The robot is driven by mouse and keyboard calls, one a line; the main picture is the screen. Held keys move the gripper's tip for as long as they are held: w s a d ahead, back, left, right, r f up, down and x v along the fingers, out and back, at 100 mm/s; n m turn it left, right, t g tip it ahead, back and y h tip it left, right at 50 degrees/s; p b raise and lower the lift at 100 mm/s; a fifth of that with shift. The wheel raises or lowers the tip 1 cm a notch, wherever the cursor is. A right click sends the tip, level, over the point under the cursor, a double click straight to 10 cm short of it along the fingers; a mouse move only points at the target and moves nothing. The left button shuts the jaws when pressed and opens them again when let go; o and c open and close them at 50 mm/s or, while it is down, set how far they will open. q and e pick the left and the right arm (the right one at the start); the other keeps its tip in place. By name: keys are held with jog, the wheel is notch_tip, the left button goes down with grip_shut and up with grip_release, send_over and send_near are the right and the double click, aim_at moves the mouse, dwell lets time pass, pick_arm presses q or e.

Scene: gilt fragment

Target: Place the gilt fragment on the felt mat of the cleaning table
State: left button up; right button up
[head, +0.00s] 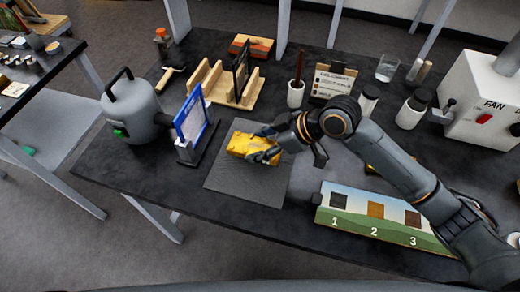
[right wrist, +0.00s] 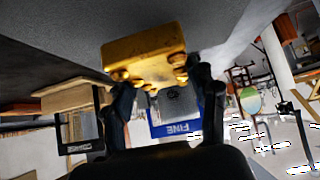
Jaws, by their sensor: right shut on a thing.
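The gilt fragment (head: 240,145) is a gold-coloured block. It is in the jaws of my right gripper (head: 275,147), over the far part of the grey felt mat (head: 245,187). I cannot tell whether its underside touches the mat. In the right wrist view the fragment (right wrist: 145,52) sits at the tips of the two dark fingers of my right gripper (right wrist: 160,88), and its lumpy edge shows. The fingers hide part of it in the head view. The mat lies flat on the dark cleaning table (head: 150,170). My left gripper is not in view.
A blue-framed stand (head: 190,118) and a grey canister (head: 130,108) stand left of the mat. A wooden rack (head: 215,85) and a brush cup (head: 296,93) stand behind. A numbered sample board (head: 375,220) lies to the right. The mat's near part is bare.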

notch_tip(320, 180, down, 3)
jog(key=shift+w+f+p, duration=0.1)
jog(key=shift+p, duration=0.35)
jog(key=shift+f, duration=0.1)
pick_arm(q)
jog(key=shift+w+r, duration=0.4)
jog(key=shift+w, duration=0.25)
pick_arm(e)
jog(key=shift+f, duration=0.1)
jog(key=o, duration=1.3)
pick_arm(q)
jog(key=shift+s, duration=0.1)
pick_arm(e)
jog(key=shift+d+r, duration=0.15)
jog(key=shift+r, duration=0.05)
pick_arm(q)
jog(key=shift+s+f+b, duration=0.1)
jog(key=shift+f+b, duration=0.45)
jog(key=shift+b, duration=0.1)
pick_arm(e)
jog(key=v, duration=1.1)
jog(key=shift+d+r, duration=0.2)
jog(key=shift+r, duration=0.1)
